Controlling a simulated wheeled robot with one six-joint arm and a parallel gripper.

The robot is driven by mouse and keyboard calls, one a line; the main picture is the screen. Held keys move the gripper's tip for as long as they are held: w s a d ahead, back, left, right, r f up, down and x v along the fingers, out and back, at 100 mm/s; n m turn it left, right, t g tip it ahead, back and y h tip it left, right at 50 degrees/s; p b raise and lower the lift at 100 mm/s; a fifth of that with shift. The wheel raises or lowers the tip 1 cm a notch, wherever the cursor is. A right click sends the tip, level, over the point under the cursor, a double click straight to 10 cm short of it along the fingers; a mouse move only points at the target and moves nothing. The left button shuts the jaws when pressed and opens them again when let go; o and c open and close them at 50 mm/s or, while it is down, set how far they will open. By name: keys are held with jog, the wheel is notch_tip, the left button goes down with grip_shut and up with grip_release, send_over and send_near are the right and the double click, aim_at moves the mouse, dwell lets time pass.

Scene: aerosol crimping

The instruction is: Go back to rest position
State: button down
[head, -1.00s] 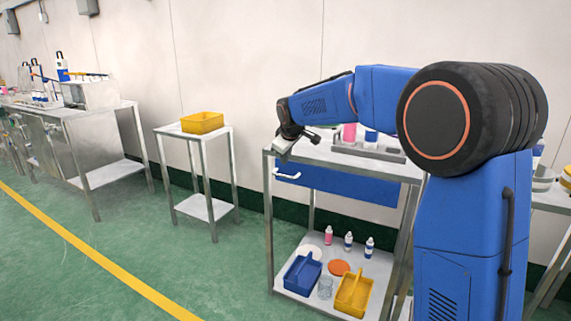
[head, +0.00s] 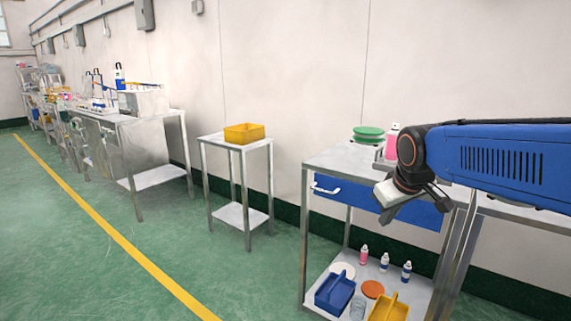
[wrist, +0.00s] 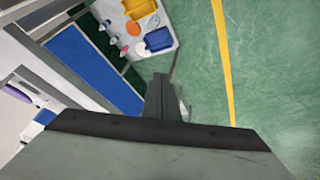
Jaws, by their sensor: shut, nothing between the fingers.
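My gripper (head: 391,205) shows at the right of the head view, at the end of my blue arm, in front of the steel worktable (head: 347,160) with the blue drawer (head: 335,191). In the wrist view my gripper (wrist: 160,82) points down past the table, its fingers together and empty. The blue drawer also shows in the wrist view (wrist: 85,60). The gripper hides part of the drawer front and tabletop in the head view.
Behind my arm are a green dish (head: 368,131) and a pink bottle (head: 391,140). The lower shelf holds a blue caddy (head: 334,292), a yellow caddy (head: 388,308) and bottles. A small stand with a yellow bin (head: 244,133) is left. Green floor in front is clear.

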jog(key=s+d+f+m, duration=0.1)
jog(key=s+f, duration=0.2)
jog(key=s, duration=0.5)
jog(key=s+d+f+m, duration=0.1)
jog(key=s+f, duration=0.3)
jog(key=s, duration=0.4)
jog(key=s+d+f+m+g, duration=0.1)
jog(key=s+f, duration=0.3)
jog(key=s, duration=0.4)
jog(key=shift+d+m, duration=0.2)
jog(key=shift+m, duration=0.5)
